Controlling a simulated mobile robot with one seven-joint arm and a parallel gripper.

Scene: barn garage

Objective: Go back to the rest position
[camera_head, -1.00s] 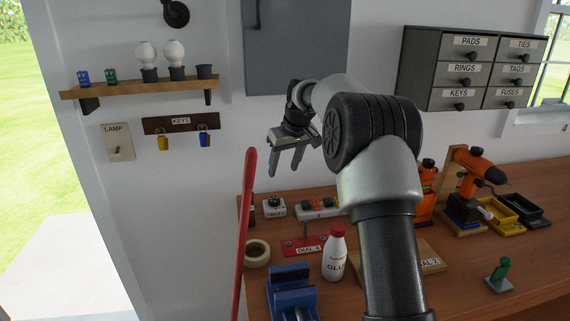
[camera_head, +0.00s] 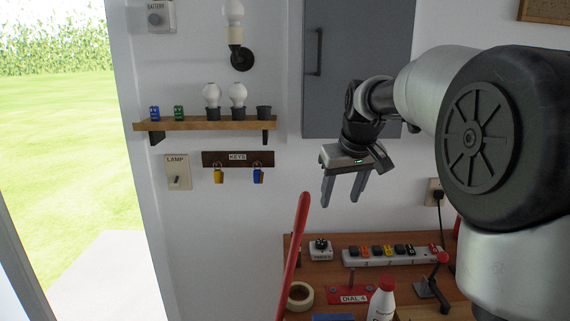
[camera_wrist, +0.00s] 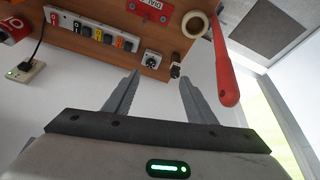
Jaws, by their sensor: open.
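My gripper (camera_head: 345,188) hangs from my raised arm in front of the white wall, fingers pointing down. Its two fingers are apart with nothing between them. It is above the back of the workbench (camera_head: 322,272) and below the grey wall cabinet (camera_head: 365,70). In the wrist view my gripper (camera_wrist: 157,88) also shows its fingers spread and empty, with the bench edge beyond them.
A red bar (camera_head: 295,250) stands up left of my gripper. A power strip (camera_head: 392,254), a glue bottle (camera_head: 381,303) and a tape roll (camera_head: 300,296) are on the bench. A shelf (camera_head: 205,124) with bulbs and a key rack (camera_head: 238,158) are on the wall at left.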

